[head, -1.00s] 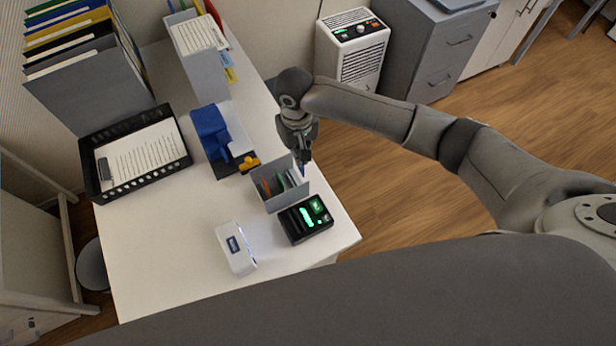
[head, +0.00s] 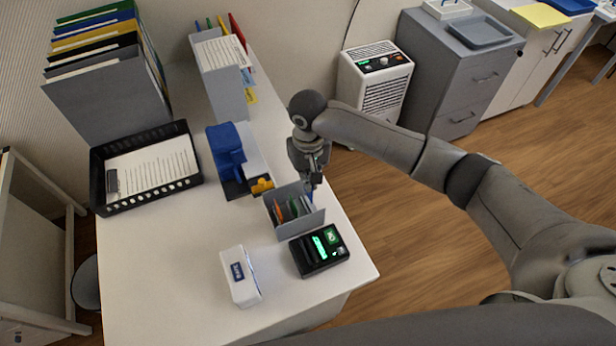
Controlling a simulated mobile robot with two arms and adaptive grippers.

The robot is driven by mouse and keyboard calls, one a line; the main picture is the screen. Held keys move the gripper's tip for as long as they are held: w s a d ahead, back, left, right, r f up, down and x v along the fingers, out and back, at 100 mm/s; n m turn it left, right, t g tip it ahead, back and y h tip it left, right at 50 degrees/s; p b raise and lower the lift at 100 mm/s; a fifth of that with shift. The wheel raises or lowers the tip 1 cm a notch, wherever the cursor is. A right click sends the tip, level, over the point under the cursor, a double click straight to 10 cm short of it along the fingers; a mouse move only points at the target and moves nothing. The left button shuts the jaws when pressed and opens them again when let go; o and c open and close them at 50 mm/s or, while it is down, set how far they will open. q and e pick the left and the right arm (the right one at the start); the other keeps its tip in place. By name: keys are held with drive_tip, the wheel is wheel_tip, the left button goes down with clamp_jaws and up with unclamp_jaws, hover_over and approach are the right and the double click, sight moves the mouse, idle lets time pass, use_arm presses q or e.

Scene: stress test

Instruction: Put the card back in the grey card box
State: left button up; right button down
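The grey card box (head: 311,224) stands near the right edge of the white table, with several cards, some green and orange, upright in it. My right gripper (head: 313,181) points down just behind the box's back right corner. It looks shut on a blue card (head: 309,194), of which only a small part shows below the fingers. The box wall and the fingers hide the rest, so I cannot tell whether the card's lower edge is inside the box. My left gripper is not in view.
A black device with a green lit screen (head: 326,259) stands right in front of the box. A white device (head: 240,276) is to its left. A black tray (head: 149,200) is at left. The table's middle is clear.

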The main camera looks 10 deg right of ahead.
drive_tip(key=shift+f, duration=0.15)
drive_tip(key=shift+f, duration=0.1)
drive_tip(key=shift+f+b, duration=1.05)
drive_tip(key=shift+f, duration=2.4)
drive_tip(key=c, duration=2.2)
unclamp_jaws()
drive_tip(key=o, duration=0.6)
drive_tip(key=shift+o, duration=0.2)
